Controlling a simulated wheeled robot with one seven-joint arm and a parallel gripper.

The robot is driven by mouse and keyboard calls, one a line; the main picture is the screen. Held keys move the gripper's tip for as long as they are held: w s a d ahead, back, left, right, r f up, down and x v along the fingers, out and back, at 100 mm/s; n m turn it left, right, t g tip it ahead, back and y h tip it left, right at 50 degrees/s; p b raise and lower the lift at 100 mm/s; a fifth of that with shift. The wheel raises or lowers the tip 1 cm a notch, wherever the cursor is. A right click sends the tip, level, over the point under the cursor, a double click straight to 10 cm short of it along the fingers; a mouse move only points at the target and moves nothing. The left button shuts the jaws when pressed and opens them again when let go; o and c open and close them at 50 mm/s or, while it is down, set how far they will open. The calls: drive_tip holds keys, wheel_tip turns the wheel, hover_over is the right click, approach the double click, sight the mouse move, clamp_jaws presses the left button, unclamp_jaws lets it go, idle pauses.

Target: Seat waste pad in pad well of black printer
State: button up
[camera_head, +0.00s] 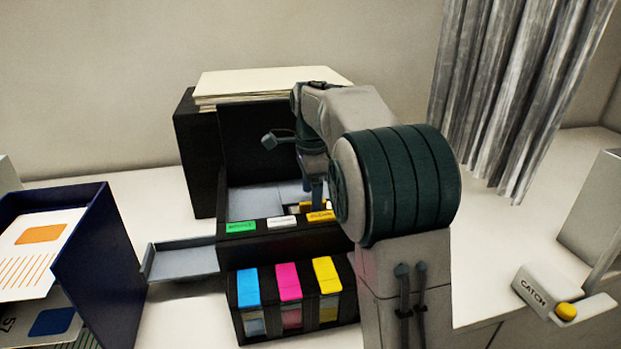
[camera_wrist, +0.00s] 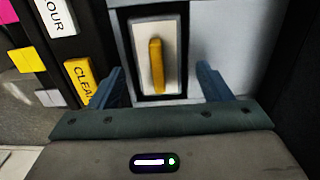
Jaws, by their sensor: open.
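The black printer (camera_head: 285,240) stands with its lid (camera_head: 255,145) raised. In the wrist view, a pale rectangular pad (camera_wrist: 143,50) with a yellow upright grip (camera_wrist: 156,65) lies inside the dark-rimmed pad well (camera_wrist: 130,60). I cannot tell whether it sits fully down. My gripper (camera_wrist: 160,82) is open, its two blue fingers apart on either side of the pad, with visible gaps to it. In the head view my gripper (camera_head: 313,192) reaches down into the printer's open bay, and my arm hides much of the printer's right side.
Green (camera_head: 240,226), white and yellow buttons line the printer's front, above blue, magenta and yellow cartridges (camera_head: 289,285). A grey tray (camera_head: 182,262) juts left. A navy paper holder (camera_head: 110,260) stands at left. A box marked CATCH (camera_head: 533,290) with a yellow knob is at right.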

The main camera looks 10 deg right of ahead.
wheel_tip(320, 180, up, 14)
drive_tip(key=shift+p, duration=0.45)
drive_tip(key=shift+s+f, duration=0.1)
